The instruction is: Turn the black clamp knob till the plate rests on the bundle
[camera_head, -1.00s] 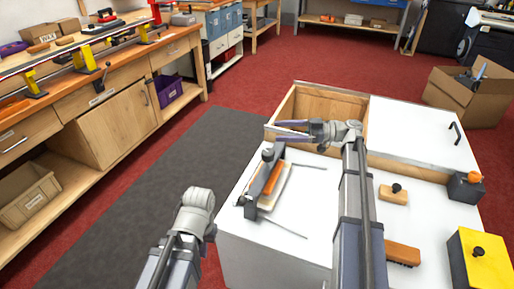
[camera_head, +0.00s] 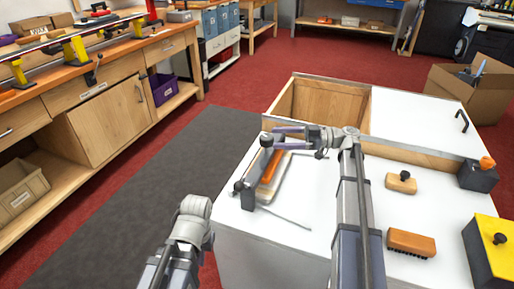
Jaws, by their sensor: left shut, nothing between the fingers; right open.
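A grey clamp (camera_head: 249,188) stands on the left part of the white bench top, with a black knob (camera_head: 266,140) at its far end and another dark knob (camera_head: 238,187) at its near end. Beside the clamp bar lies an orange strip (camera_head: 271,168) on a pale bundle (camera_head: 280,183). My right gripper (camera_head: 275,138) reaches in from the right. Its two fingers are apart, with their tips close to the far knob; I cannot tell if they touch it. The gap between plate and bundle cannot be made out. My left arm shows at the lower left, its gripper hidden.
An open bin (camera_head: 290,102) lies behind the clamp. On the right stand a knobbed wooden block (camera_head: 401,182), a brush (camera_head: 411,243), a dark block with an orange knob (camera_head: 480,177) and a yellow box (camera_head: 490,258). A thin rod (camera_head: 285,218) lies in front of the clamp.

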